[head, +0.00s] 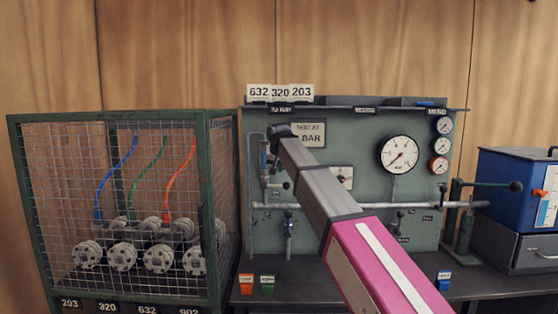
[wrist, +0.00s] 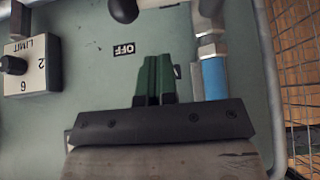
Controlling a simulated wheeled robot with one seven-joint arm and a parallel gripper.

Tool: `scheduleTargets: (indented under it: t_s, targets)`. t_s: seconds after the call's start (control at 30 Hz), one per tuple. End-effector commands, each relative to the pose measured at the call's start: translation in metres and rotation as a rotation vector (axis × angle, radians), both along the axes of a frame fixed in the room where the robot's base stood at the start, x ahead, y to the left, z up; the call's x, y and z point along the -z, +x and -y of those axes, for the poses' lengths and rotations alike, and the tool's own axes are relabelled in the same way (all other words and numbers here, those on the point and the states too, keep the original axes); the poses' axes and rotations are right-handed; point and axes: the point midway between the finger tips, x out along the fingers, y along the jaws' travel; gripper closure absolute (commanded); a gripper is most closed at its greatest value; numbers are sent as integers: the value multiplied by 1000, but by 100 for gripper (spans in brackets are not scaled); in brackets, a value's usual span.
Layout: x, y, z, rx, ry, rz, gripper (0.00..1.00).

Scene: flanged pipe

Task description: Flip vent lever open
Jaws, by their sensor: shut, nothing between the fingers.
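A black ball-ended lever (wrist: 124,10) shows at the top edge of the wrist view, beside a silver valve fitting (wrist: 209,22). In the head view this looks like the lever (head: 286,185) on the left pipe, its ball to the right; I cannot read a vent label on it. My gripper (wrist: 153,62) has its green fingers together, empty, in front of the grey panel. An OFF label (wrist: 124,49) is just beyond the fingertips, left of them. The fingers appear apart from the lever. In the head view my arm hides the fingers and part of the panel.
A blue-sleeved fitting (wrist: 214,78) stands close right of the fingers. A LIMIT knob box (wrist: 25,65) is at left. In the head view a mesh cage (head: 120,200) stands left, a pressure gauge (head: 399,154) right of my arm, and a blue box (head: 515,185) far right.

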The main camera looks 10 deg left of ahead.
Motion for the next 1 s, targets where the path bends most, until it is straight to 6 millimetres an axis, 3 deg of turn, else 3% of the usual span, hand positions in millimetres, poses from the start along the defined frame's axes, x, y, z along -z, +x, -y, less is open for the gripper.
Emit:
scheduleTargets:
  t_s: [0.07,0.33,1.0]
  targets:
    - [13,9,-2,0,0,-1,100]
    - [44,-1,0,0,0,0,100]
    - [51,-2,1,1,24,-6,100]
